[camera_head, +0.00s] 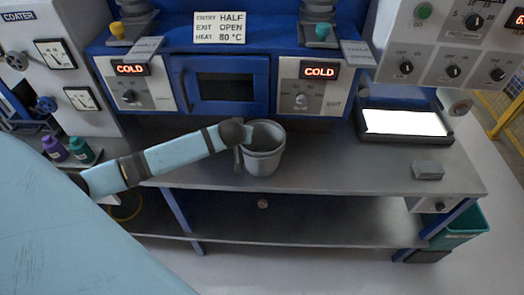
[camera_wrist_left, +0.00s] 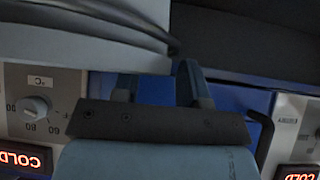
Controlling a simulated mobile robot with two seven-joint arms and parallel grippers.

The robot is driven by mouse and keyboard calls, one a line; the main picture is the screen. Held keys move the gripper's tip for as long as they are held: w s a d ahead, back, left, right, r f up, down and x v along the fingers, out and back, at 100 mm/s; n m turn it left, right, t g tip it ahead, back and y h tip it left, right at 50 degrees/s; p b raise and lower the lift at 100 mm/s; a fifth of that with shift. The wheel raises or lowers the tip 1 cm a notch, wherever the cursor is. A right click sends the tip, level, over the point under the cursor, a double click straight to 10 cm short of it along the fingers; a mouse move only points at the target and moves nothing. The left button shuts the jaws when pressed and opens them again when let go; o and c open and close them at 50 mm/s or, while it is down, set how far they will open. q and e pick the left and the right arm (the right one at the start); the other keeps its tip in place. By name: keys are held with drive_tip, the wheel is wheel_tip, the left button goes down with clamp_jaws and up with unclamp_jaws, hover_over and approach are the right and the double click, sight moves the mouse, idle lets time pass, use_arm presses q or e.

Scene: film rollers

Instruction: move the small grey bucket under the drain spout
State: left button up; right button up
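The small grey bucket (camera_head: 264,163) stands upright on the grey bench, below the blue oven front. My left gripper (camera_head: 244,148) is at the bucket's left side, by its rim. In the left wrist view the gripper's two fingers (camera_wrist_left: 160,85) are spread with a gap between them. The grey bucket (camera_wrist_left: 80,45) fills the upper left there and hides the tip of one finger. I cannot tell whether the fingers touch the bucket. I cannot make out the drain spout. My right gripper is not in view.
The bench (camera_head: 330,165) is clear right of the bucket up to a lit panel (camera_head: 404,122) and a small grey block (camera_head: 428,170). Purple (camera_head: 54,149) and teal (camera_head: 81,151) bottles stand at left. A lower shelf (camera_head: 320,220) runs beneath. A teal bin (camera_head: 462,226) stands at right.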

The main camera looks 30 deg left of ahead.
use_arm(q)
drive_tip(key=shift+w+a+f, duration=0.15)
drive_tip(key=shift+w+f, duration=0.15)
drive_tip(key=shift+f, duration=0.05)
drive_tip(key=shift+c, duration=0.2)
clamp_jaws()
